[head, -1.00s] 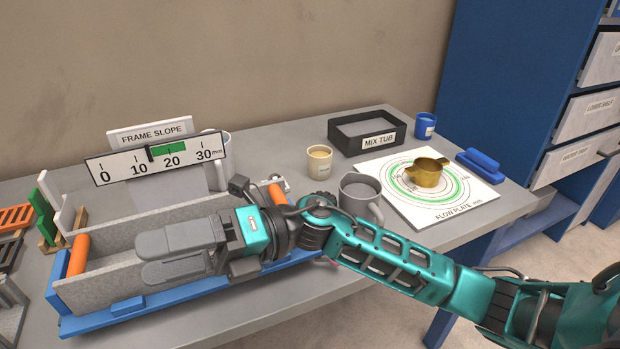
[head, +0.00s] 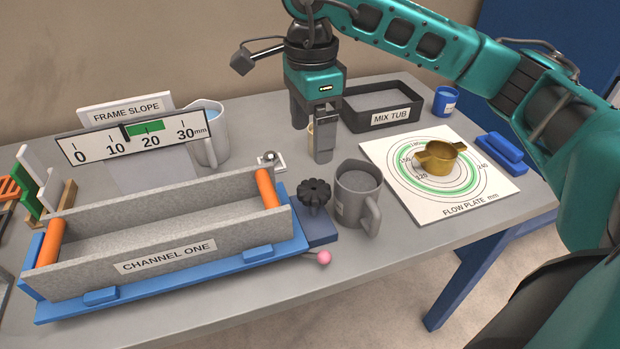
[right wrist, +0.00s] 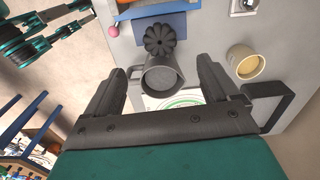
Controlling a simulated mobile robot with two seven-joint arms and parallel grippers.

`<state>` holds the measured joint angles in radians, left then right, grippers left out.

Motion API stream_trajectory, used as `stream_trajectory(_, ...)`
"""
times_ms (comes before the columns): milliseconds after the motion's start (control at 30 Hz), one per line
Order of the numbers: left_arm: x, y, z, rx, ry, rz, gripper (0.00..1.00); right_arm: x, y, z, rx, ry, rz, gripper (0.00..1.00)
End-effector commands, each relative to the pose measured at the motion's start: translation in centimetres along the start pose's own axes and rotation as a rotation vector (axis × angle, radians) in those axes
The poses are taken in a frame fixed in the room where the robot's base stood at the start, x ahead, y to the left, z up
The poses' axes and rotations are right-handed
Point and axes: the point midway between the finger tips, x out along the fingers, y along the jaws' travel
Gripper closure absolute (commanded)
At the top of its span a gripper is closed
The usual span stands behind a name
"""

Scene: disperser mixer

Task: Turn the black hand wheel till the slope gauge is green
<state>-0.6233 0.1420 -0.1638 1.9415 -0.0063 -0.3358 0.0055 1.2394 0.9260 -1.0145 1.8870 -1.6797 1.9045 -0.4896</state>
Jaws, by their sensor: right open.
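The black hand wheel (head: 314,193) stands at the right end of the blue channel frame (head: 310,228), beside the grey mug. It also shows in the right wrist view (right wrist: 159,39), beyond the mug. The slope gauge (head: 100,145) has a white 0 to 30 mm scale with a green band. Its dark pointer (head: 124,131) sits at the band's left edge, a little above 10. My right gripper (head: 312,143) is open, pointing down behind and above the wheel, apart from it. In the right wrist view its fingers (right wrist: 162,90) are spread with nothing held.
A grey mug (head: 354,197) stands just right of the wheel. A cream cup (right wrist: 246,63) is partly hidden behind my right gripper in the head view. The mix tub (head: 380,121) and flow plate (head: 462,200) lie farther right. A pink knob (head: 323,257) sticks out in front.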

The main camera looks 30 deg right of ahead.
Motion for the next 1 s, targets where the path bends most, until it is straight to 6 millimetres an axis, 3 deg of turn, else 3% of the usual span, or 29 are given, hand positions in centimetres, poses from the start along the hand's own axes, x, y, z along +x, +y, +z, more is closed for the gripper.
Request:
stream_trajectory(300,-0.1,-0.1,-0.1,0.0,-0.001,-0.002,0.57,6.6,0.2,0.0,-0.001,0.0,0.007,0.12)
stream_trajectory(500,-0.1,-0.1,-0.1,0.0,-0.002,-0.002,0.57,9.9,0.2,0.1,-0.001,-0.002,0.005,0.12)
stream_trajectory(700,-0.1,-0.1,-0.1,0.001,-0.002,-0.002,0.57,11.5,0.1,0.1,-0.001,-0.003,0.003,0.12)
stream_trajectory(1000,-0.1,-0.1,-0.1,0.001,-0.003,-0.002,0.57,11.7,0.1,0.1,-0.001,-0.004,0.002,0.12)
